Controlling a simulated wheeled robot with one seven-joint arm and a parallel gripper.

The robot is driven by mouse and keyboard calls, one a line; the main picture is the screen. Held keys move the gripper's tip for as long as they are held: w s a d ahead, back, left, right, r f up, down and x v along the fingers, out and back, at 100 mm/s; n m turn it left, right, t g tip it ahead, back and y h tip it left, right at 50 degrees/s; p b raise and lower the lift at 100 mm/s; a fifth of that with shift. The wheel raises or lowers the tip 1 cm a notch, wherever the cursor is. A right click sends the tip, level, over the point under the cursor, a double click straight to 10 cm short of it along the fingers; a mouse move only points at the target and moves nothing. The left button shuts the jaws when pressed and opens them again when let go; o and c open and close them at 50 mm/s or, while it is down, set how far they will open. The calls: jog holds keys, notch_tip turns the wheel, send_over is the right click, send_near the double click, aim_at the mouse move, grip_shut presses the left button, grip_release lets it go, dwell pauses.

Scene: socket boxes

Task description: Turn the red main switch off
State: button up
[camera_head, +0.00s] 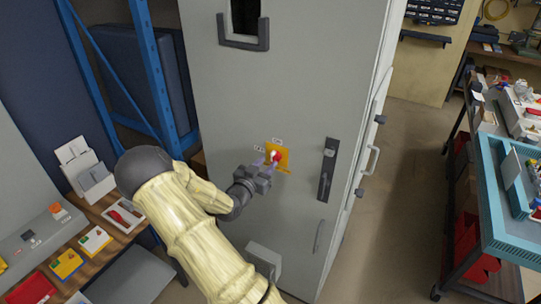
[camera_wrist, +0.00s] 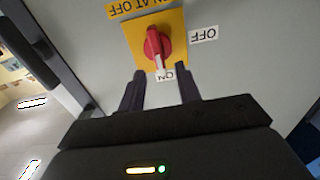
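The red main switch (camera_head: 275,156) sits on a yellow plate (camera_head: 283,151) on the grey cabinet door. In the wrist view the red knob (camera_wrist: 152,42) has a white-marked end that points toward the ON label (camera_wrist: 168,75). The OFF label (camera_wrist: 204,35) is to the right of the plate there. My gripper (camera_head: 266,164) is in front of the switch. In the wrist view its two fingers (camera_wrist: 160,82) are apart, with nothing between their tips; they are just short of the knob, and I cannot tell the exact gap.
The grey cabinet (camera_head: 230,100) has a black handle (camera_head: 327,168) right of the switch. A wooden bench with small boxes (camera_head: 95,240) is at the left. A blue shelf frame (camera_head: 150,70) stands behind. A teal-trimmed cart (camera_head: 490,215) is at the right, with open floor between.

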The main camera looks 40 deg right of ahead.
aim_at(271, 158)
jog(key=x, duration=0.2)
jog(key=shift+d+r+p, duration=0.15)
jog(key=shift+d+p, duration=0.2)
jog(key=shift+p, duration=0.05)
jog(key=shift+w+d, duration=0.35)
jog(key=shift+d, duration=0.1)
grip_shut()
